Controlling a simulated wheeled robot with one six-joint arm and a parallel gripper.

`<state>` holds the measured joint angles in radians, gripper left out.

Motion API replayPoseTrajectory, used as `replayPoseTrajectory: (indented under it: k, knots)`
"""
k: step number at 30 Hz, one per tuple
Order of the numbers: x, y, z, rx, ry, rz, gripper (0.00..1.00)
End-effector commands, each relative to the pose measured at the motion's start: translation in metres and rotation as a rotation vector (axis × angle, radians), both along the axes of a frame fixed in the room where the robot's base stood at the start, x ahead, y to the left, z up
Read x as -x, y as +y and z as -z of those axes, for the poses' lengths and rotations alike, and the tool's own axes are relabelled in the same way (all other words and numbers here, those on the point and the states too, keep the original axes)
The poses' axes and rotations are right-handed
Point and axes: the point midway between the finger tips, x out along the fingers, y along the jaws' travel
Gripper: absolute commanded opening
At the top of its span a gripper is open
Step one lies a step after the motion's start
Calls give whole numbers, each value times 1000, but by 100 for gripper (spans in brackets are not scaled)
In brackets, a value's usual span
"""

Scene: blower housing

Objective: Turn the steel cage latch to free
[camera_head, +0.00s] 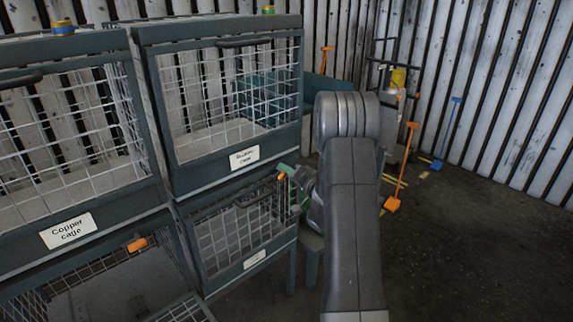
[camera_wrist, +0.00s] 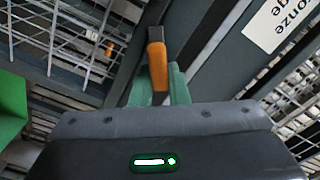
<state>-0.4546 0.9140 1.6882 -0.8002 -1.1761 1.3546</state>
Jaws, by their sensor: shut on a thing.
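The lower right cage (camera_head: 240,232) is a dark-framed wire cage with a small white label (camera_head: 254,260), too small to read. An orange latch (camera_head: 282,176) sits at its upper right front corner, just below the upper cage. My gripper (camera_head: 289,170) reaches it from the right, with green fingertips at the latch. In the wrist view the latch handle (camera_wrist: 157,66) stands between the green fingers, and my gripper (camera_wrist: 157,84) is shut on it. The handle's base and the lock position are hidden or unclear.
The bronze cage (camera_head: 225,95) stands directly above. The copper cage (camera_head: 65,150) is at upper left, and another orange latch (camera_head: 137,244) shows below it. Orange and blue long-handled tools (camera_head: 403,165) lean at the back right. The floor at right (camera_head: 480,240) is clear.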

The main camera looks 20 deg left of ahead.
Motion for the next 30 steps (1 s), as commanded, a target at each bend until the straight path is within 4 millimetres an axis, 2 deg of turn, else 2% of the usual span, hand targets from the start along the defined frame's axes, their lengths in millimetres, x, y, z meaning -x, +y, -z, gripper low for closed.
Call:
replayPoseTrajectory:
  k: [15, 30]
  knots:
    - [-2, -1, 2, -166, 405, 1, 0]
    - [-2, -1, 5, -231, 559, 1, 0]
